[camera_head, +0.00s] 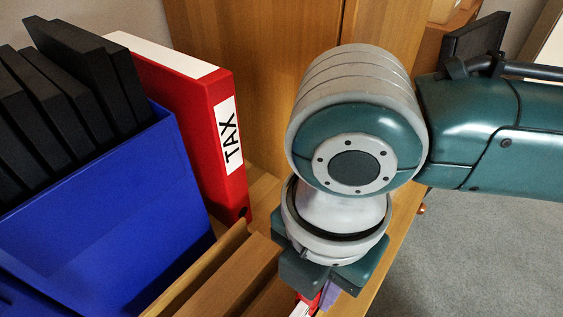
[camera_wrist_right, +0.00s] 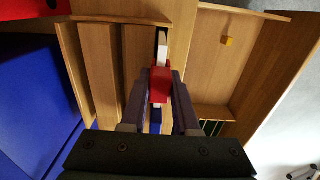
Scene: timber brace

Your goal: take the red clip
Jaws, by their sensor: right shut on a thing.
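The red clip (camera_wrist_right: 160,84) is between the two fingers of my right gripper (camera_wrist_right: 160,98) in the right wrist view. The fingers touch it from both sides. A thin strip with white and blue parts shows above and below the clip; I cannot tell whether it belongs to the clip. In the head view my right gripper (camera_head: 325,285) points down at the bottom middle, and its fingertips are mostly hidden by my wrist. A bit of red and white shows beside the fingers there. My left gripper is in neither view.
Wooden boards (camera_head: 235,270) stand beside the gripper. A red TAX binder (camera_head: 205,110) and a blue box (camera_head: 130,210) with several black folders (camera_head: 75,75) are at the left. A small yellow block (camera_wrist_right: 227,41) lies in a wooden compartment. Grey floor is open at the right.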

